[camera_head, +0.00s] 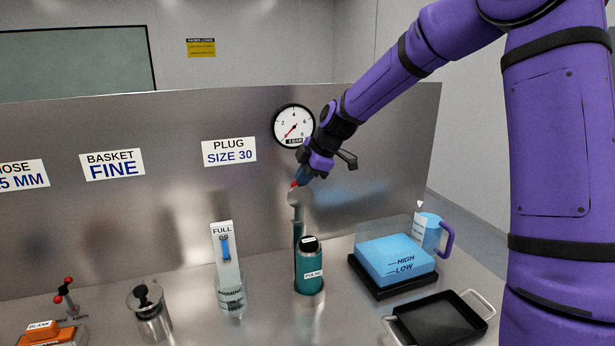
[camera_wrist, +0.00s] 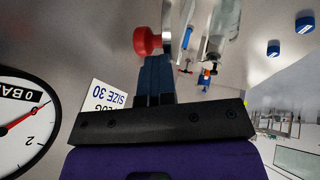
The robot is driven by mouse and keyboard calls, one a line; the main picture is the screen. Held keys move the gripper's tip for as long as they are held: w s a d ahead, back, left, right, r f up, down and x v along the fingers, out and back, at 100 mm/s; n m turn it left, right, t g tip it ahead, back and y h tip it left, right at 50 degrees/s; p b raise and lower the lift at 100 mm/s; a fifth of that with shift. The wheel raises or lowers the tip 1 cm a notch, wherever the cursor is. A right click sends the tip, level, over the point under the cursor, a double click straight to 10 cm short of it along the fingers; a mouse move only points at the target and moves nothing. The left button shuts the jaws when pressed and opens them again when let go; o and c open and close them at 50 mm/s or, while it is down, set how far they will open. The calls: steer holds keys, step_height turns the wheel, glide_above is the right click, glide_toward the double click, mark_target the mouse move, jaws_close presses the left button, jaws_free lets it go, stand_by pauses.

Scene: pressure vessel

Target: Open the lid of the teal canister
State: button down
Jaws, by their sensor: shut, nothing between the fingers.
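The teal canister (camera_head: 308,270) stands upright on the metal worktop in the head view, in a shiny round holder. Its black lid (camera_head: 309,243) sits on top, and a small white label is on its front. I cannot make out the canister in the wrist view. My gripper (camera_head: 302,178) is up in front of the metal back panel, above the canister and apart from it. Its blue fingers (camera_wrist: 155,80) are shut and empty. A red knob (camera_wrist: 147,40) is close by the fingertips; it also shows in the head view (camera_head: 294,184). I cannot tell whether they touch.
A pressure gauge (camera_head: 293,126) is on the panel near my wrist. A clear cylinder (camera_head: 229,275) and a steel pot (camera_head: 151,318) stand left.

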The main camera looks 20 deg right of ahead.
steer(key=shift+s+f, duration=0.15)
steer(key=shift+f, duration=0.15)
